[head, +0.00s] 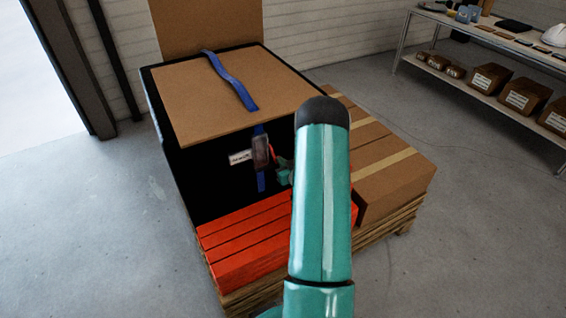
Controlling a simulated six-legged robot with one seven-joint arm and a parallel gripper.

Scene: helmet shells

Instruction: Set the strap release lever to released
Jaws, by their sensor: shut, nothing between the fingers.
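A blue strap (231,80) runs over the top of a large black-sided box (215,180) and down its front face. On that face, a grey ratchet buckle (261,152) sits on the strap; the release lever cannot be told apart from it at this size, nor can its position. My gripper (281,163) is partly visible just right of the buckle, small and mostly hidden behind my teal arm. It is shut and empty. Whether its tips touch the buckle cannot be seen.
Orange-red slats (250,240) lie in front of the box on a wooden pallet (375,239). A taped cardboard box (390,165) stands at its right. A white label (240,157) is left of the buckle. Shelves with cartons (492,77) stand far right. Floor around is clear.

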